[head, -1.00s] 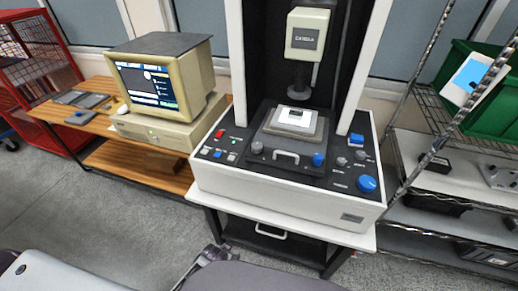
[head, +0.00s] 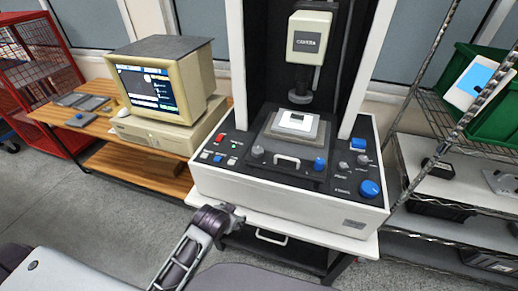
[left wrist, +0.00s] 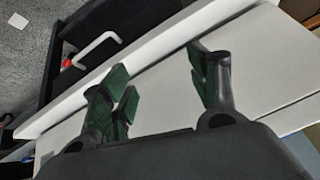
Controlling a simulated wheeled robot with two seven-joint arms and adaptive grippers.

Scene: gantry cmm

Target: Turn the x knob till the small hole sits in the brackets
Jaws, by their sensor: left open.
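The measuring machine (head: 280,195) has a dark control panel with several knobs. A grey knob (head: 257,152) and a blue knob (head: 319,163) sit at the front corners of its stage, and a large blue knob (head: 370,188) is at the right front. I cannot read which is the x knob. The monitor (head: 150,87) shows a dark picture with pale shapes; hole and brackets are too small to tell. My left gripper (head: 236,214) is by the machine's lower front edge, apart from the knobs. In the left wrist view it (left wrist: 160,88) is open and empty. My right gripper is out of view.
A camera head (head: 306,45) hangs above the stage, which bears a pale plate (head: 297,121). White uprights flank it. A wire shelf with a green bin (head: 492,113) stands right, a wooden bench (head: 65,112) left. A white handle (head: 271,237) shows below the machine.

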